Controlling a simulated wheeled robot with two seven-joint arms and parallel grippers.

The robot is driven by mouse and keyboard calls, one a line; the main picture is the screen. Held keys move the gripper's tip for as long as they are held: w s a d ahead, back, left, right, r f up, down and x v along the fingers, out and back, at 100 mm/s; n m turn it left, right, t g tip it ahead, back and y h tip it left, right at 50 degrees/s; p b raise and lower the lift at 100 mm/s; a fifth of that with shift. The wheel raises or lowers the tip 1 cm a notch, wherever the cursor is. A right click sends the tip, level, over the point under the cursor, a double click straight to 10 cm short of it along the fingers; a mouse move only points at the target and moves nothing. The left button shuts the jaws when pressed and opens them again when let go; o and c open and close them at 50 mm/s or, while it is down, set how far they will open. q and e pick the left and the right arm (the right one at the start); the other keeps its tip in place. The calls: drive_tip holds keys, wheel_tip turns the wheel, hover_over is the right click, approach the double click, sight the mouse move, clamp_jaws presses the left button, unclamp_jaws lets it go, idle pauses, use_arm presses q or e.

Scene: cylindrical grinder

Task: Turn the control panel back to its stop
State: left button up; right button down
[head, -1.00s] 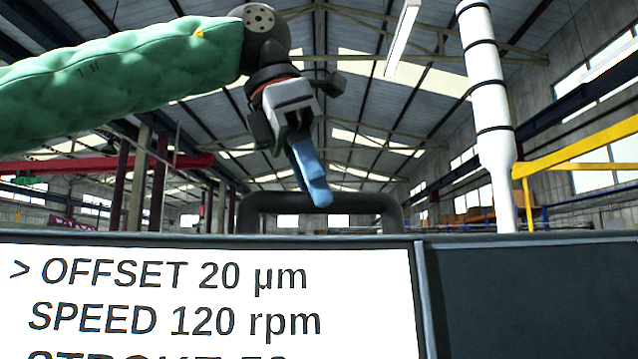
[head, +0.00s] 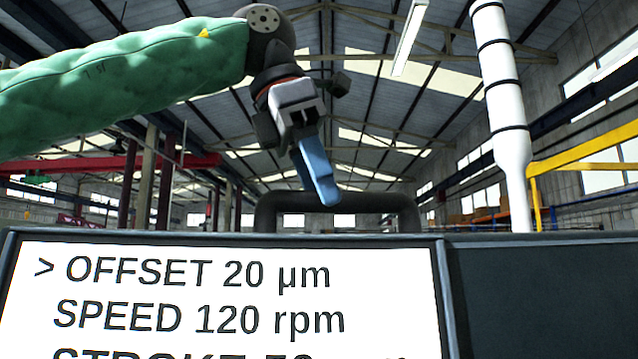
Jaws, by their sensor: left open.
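The control panel (head: 560,285) fills the bottom of the head view. It is a dark box with a lit white screen (head: 200,325) reading OFFSET 20 µm and SPEED 120 rpm, with a lower line cut off. A dark grey handle (head: 385,201) arches above its top edge. My left gripper (head: 326,190) hangs over the handle with its blue fingers pointing down, open and empty. Its fingertips overlap the handle's top bar in the picture; I cannot tell whether they touch. The fingers line up, so the gap between them is hidden. My right gripper is out of view.
A white pillar with black bands (head: 504,110) and a yellow rail (head: 585,148) stand behind on the right. A red beam (head: 90,165) runs behind on the left. The space above the panel, right of my gripper, looks clear.

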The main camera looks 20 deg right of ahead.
use_arm(q)
drive_tip(key=shift+d, duration=0.2)
drive_tip(key=shift+s+r, duration=0.1)
drive_tip(key=shift+r, duration=0.2)
drive_tip(key=b+v, duration=0.1)
drive_tip(key=v, duration=0.2)
drive_tip(key=b+v, duration=0.1)
drive_tip(key=v, duration=0.2)
drive_tip(key=shift+a+f, duration=0.2)
drive_tip(key=shift+a, duration=0.1)
drive_tip(key=shift+w+a+r+b, duration=0.1)
drive_tip(key=shift+a+r+b, duration=0.1)
drive_tip(key=shift+r, duration=0.15)
drive_tip(key=shift+w+a+r+b, duration=0.1)
drive_tip(key=shift+w+r+b, duration=0.05)
drive_tip(key=shift+r, duration=0.2)
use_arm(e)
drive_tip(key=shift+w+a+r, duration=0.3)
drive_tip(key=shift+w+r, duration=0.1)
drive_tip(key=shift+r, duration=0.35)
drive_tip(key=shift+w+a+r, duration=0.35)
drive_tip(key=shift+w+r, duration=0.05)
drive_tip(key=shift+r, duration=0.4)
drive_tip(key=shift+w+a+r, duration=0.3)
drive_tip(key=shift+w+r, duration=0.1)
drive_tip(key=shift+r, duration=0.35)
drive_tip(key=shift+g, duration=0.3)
